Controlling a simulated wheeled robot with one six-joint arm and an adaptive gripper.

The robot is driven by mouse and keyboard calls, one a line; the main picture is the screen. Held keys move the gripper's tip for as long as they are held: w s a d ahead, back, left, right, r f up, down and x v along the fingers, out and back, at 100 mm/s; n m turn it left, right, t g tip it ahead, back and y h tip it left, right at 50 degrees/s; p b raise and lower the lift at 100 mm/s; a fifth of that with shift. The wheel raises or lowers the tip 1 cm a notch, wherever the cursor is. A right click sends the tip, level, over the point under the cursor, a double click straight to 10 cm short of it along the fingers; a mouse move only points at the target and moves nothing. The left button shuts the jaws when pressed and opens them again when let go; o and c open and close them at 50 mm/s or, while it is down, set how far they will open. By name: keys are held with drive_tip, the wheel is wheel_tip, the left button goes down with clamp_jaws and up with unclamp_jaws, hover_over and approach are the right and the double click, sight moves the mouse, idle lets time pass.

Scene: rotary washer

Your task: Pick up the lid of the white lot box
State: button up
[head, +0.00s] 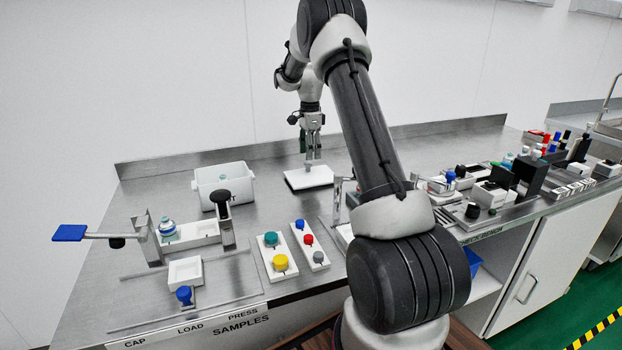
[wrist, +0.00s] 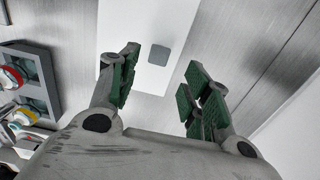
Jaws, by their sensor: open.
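The lid (head: 322,179) is a flat white plate with a small grey knob (head: 309,164), lying on the steel bench in the head view. In the wrist view the lid (wrist: 122,50) runs down from the top edge, with its square grey knob (wrist: 158,55) showing between the fingers. My gripper (head: 311,156) points down just above the lid in the head view. In the wrist view the gripper (wrist: 163,66) is open, with green pads on both sides of the knob; I cannot tell whether they touch it. The white lot box (head: 205,199) stands open to the left of the lid.
A press with a blue-ended lever (head: 70,233) stands front left. Button panels (head: 279,261) sit at the front middle. A rack of small coloured items (head: 490,196) is on the right. Bare steel lies between box and lid.

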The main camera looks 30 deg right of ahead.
sight(308, 163)
drive_tip(key=f, duration=0.3)
drive_tip(key=a+f, duration=0.1)
drive_tip(key=f, duration=0.1)
drive_tip(key=shift+s+f, duration=0.1)
drive_tip(key=shift+f, duration=0.25)
drive_tip(key=shift+c, duration=0.4)
clamp_jaws()
